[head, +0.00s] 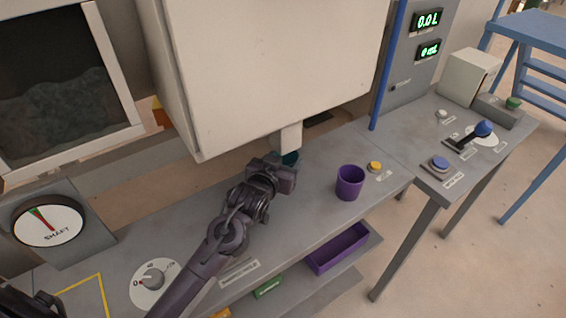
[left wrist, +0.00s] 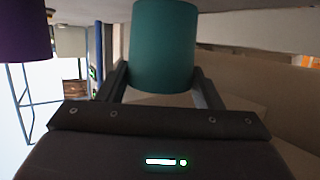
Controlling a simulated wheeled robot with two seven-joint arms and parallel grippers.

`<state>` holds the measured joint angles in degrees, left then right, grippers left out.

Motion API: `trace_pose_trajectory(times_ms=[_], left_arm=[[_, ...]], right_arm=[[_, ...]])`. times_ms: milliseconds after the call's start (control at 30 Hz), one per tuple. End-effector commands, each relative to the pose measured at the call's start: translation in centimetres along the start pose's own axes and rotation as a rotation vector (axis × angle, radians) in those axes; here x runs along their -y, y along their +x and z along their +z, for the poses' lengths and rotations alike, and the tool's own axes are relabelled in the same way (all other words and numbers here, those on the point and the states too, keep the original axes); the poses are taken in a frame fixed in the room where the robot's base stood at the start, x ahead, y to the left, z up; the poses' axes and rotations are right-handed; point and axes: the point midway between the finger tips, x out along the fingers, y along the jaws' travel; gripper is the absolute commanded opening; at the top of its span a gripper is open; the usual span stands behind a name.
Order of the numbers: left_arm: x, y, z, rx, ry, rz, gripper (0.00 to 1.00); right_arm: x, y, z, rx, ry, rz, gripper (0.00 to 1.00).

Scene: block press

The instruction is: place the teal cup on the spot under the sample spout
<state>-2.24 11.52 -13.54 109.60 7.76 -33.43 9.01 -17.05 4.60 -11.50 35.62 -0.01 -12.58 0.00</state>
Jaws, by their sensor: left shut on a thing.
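The teal cup (left wrist: 162,45) is held between the two fingers of my left gripper (left wrist: 162,88) in the left wrist view. In the head view my left gripper (head: 284,170) reaches under the large beige housing, and only a little of the teal cup (head: 290,157) shows past it. The cup is just below the pale sample spout (head: 291,137). The spot under the spout is hidden, and I cannot tell whether the cup touches the bench. My right gripper cannot be made out in these views.
A purple cup (head: 350,183) stands on the bench to the right, near a yellow button (head: 374,167). The beige housing (head: 270,70) hangs low over the bench. A dial knob (head: 153,278) is at the front left. A purple bin (head: 338,249) sits on the lower shelf.

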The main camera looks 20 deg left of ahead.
Motion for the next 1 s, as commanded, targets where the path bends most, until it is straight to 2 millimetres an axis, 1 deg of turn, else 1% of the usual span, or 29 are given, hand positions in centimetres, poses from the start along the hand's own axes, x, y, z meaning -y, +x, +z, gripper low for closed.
trace_pose_trajectory(times_ms=[100,467,500,667,900,1000], left_arm=[[0.04,0.29,0.98,-0.001,0.0,-0.001,0.34],[0.05,0.41,1.42,-0.002,0.0,-0.001,0.34],[0.05,0.43,1.48,-0.002,0.0,-0.001,0.61],[0.05,0.4,1.43,-0.002,0.0,-0.001,0.82],[0.05,0.4,1.4,-0.002,0.0,-0.001,0.82],[0.05,0.28,0.99,-0.003,0.0,-0.001,0.82]], right_arm=[[0.04,-0.33,0.09,0.002,0.001,-0.001,0.0],[0.1,-0.17,0.23,0.004,0.002,-0.001,0.0],[0.1,-0.17,0.25,0.004,0.002,-0.001,0.0],[0.1,-0.2,0.29,0.005,0.002,-0.001,0.0],[0.1,-0.21,0.31,0.005,0.002,-0.001,0.0],[0.1,-0.33,0.31,0.005,0.002,-0.001,0.0]])
